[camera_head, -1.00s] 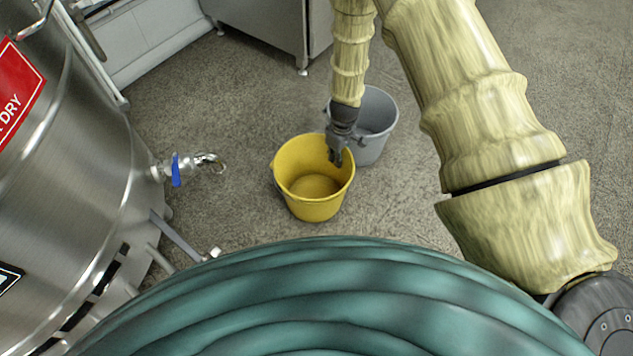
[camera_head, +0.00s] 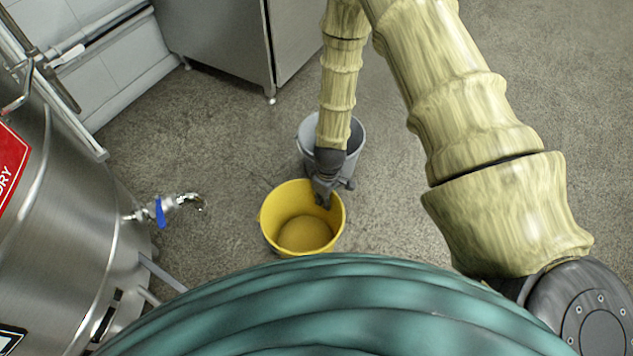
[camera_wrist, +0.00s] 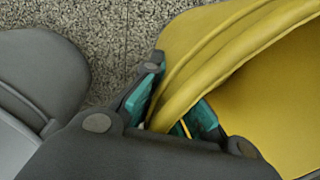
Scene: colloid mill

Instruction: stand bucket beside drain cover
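The yellow bucket (camera_head: 303,235) is upright in the head view, in front of the steel tank. My gripper (camera_head: 322,192) is at its far right rim. In the wrist view the bucket's thick rim (camera_wrist: 205,65) runs between the two teal fingertip pads of my gripper (camera_wrist: 172,112), one pad outside and one inside. The fingers look closed on the rim. The head view does not clearly show whether the bucket's base touches the floor. No drain cover shows in either view.
A grey bucket (camera_head: 352,150) stands close behind the yellow one, partly hidden by my arm; it also shows in the wrist view (camera_wrist: 30,85). A steel tank (camera_head: 60,220) with a blue-handled tap (camera_head: 160,211) is at left. A steel cabinet (camera_head: 220,40) stands behind. Floor at right is clear.

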